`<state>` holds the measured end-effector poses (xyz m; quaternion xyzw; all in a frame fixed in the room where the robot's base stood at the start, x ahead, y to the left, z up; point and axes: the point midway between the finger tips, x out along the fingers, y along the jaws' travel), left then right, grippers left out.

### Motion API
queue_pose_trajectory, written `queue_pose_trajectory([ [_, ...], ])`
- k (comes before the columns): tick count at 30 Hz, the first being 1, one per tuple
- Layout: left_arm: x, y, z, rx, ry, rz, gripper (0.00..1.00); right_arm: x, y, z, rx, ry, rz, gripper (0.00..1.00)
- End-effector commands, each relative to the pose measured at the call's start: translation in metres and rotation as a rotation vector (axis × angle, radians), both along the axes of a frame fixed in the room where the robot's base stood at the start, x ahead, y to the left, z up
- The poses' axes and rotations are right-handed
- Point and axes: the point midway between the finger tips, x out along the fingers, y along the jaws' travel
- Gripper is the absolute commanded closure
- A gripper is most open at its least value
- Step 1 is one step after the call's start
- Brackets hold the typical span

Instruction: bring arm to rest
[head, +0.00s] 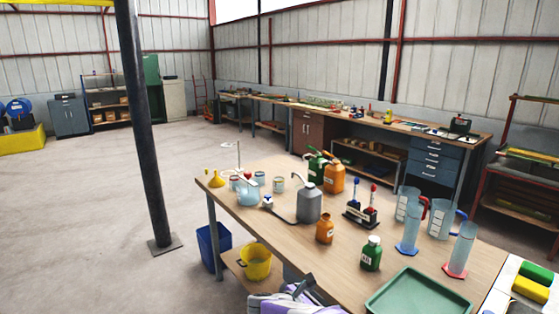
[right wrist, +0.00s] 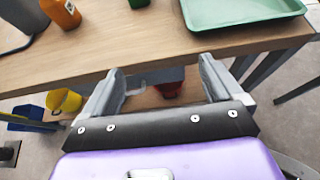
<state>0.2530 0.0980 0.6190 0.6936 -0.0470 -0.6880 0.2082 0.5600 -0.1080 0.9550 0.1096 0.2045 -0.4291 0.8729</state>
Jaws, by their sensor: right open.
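My right gripper (head: 306,287) shows at the bottom of the head view, at the near edge of the wooden table (head: 225,205). It is purple and grey. In the right wrist view the gripper (right wrist: 160,70) has its two grey fingers spread apart, with nothing between them. The table's near edge lies just beyond the fingertips in that view. My left gripper is not in view.
The table holds a green tray (head: 418,294), a grey jug (head: 309,204), an orange bottle (head: 324,230), a green bottle (head: 371,254) and measuring cylinders (head: 461,250). A yellow bucket (head: 256,264) and blue bin (head: 212,245) stand lower left. Open floor lies left.

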Motion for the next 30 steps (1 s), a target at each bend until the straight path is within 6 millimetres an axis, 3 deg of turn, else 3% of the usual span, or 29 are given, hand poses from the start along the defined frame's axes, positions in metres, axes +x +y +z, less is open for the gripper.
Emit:
queue_pose_trajectory([
  [7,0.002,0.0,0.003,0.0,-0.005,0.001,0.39,-0.023,-0.01,-0.079,0.213,0.12,-0.065,0.07],
  [11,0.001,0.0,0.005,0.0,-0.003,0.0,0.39,-0.049,-0.013,-0.128,0.369,0.195,-0.144,0.07],
  [14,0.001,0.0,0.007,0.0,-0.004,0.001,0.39,-0.08,-0.012,-0.174,0.534,0.258,-0.255,0.07],
  [16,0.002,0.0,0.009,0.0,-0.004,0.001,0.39,-0.113,-0.009,-0.209,0.687,0.304,-0.387,0.07],
  [19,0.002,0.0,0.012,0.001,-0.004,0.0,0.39,-0.171,0.004,-0.256,0.945,0.342,-0.678,0.07],
  [24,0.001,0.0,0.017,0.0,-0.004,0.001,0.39,-0.246,0.03,-0.294,1.294,0.246,-1.303,0.07],
  [30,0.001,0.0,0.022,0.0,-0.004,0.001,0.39,-0.289,0.029,-0.308,1.438,-0.092,-1.982,0.07],
])
